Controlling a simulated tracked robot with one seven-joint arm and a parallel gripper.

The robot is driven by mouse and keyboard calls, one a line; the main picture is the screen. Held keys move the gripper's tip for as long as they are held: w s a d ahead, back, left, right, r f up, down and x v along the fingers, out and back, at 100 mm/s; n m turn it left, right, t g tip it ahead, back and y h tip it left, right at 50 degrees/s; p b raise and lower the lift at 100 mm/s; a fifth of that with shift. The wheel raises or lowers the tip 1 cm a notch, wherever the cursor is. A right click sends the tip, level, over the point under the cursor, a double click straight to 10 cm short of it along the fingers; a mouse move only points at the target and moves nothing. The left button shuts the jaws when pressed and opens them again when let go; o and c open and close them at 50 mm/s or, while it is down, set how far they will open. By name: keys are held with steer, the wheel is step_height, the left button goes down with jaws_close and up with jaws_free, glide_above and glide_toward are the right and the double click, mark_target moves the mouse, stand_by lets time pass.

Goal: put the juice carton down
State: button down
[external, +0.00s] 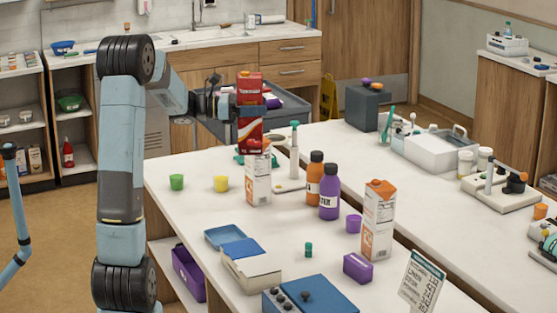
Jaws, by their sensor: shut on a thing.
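A tall red carton (250,138), which I take as the juice carton, is held upright above the far part of the white table (318,230). My gripper (251,111) is shut on it, its dark fingers across the carton's middle. The carton's lower end shows just behind the top of a white-and-orange carton (258,184), so I cannot tell how far its base is above the table. A second white-and-orange carton (378,225) stands to the right.
An orange bottle (315,180) and a purple bottle (329,199) stand mid-table. A blue box (310,297) is in front. Bare tabletop lies between the cups and the open box (250,264).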

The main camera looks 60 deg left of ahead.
step_height(320, 180, down, 15)
steer(key=w+a+f, duration=0.7)
steer(key=w+f, duration=0.5)
steer(key=f, duration=0.1)
steer(key=shift+w, duration=0.15)
stand_by(0.5)
steer(key=shift+f, duration=0.1)
jaws_free()
steer(key=shift+f, duration=0.1)
steer(key=v, duration=1.2)
